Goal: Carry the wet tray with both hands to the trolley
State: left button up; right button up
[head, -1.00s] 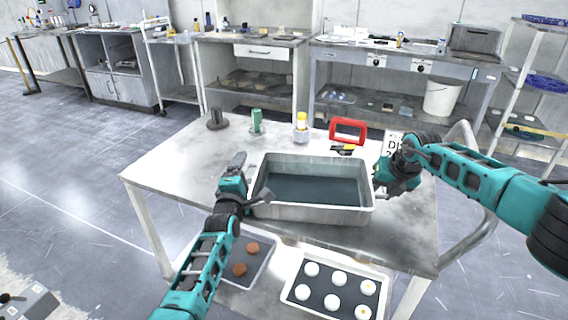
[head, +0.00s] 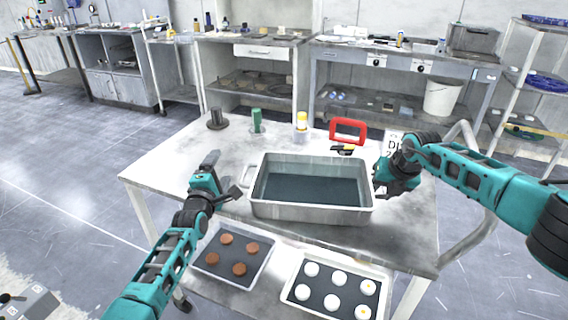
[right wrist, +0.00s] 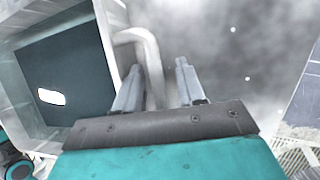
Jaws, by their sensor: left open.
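The wet tray (head: 310,212) is a deep grey metal tub with dark liquid in it, level on a grey metal table (head: 165,165). My left gripper (head: 224,177) is open and empty, just left of the tray's left end. My right gripper (head: 382,184) is at the tray's right end. In the right wrist view, the tray's wall (right wrist: 107,40) is at the left, and a pale bent handle (right wrist: 152,60) reaches between the right gripper's two spread fingers (right wrist: 157,88). A gap shows beside the handle. I cannot tell which thing is the trolley.
Behind the tray stand a dark weight (head: 216,119), a green bottle (head: 256,121), a yellow-capped bottle (head: 302,124) and a red frame (head: 348,130). Lower in front are a tray of brown discs (head: 212,270) and one of white discs (head: 293,292). A curved rail (head: 484,232) is at right.

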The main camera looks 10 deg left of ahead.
jog(key=shift+o, duration=0.2)
jog(key=shift+a, duration=0.15)
jog(key=shift+o, duration=1.4)
jog(key=shift+r, duration=0.1)
jog(key=v, duration=1.2)
